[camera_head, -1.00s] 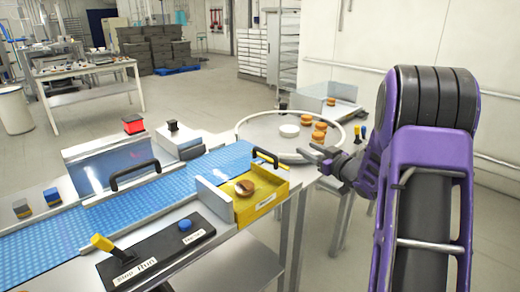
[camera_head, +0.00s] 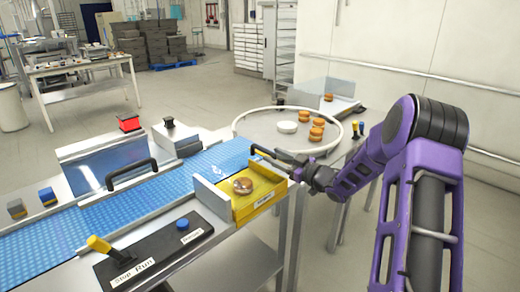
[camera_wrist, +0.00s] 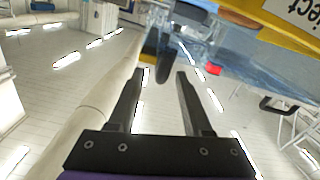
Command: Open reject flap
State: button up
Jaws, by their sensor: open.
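The yellow reject box (camera_head: 262,201) stands at the right end of the blue belt and holds a brown filled round (camera_head: 243,186). A black bar handle (camera_head: 262,153) runs along its far side; I cannot tell where the flap's edges lie. My gripper (camera_head: 287,157) is open, at the right end of this handle. In the wrist view the two fingers (camera_wrist: 158,74) are apart, with a dark bar end (camera_wrist: 164,66) appearing between or just beyond their tips. Contact cannot be told. The yellow box with its "ject" label (camera_wrist: 300,10) shows at top right.
A round rimmed table (camera_head: 262,130) behind carries several orange-brown rounds and a white disc (camera_head: 287,127). A black panel with a yellow lever (camera_head: 98,243) and blue button (camera_head: 182,224) lies in front.

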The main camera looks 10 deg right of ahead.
aim_at(255, 146)
jog(key=x, duration=0.7)
jog(key=shift+w+a, duration=0.1)
grip_shut()
dwell(1.2)
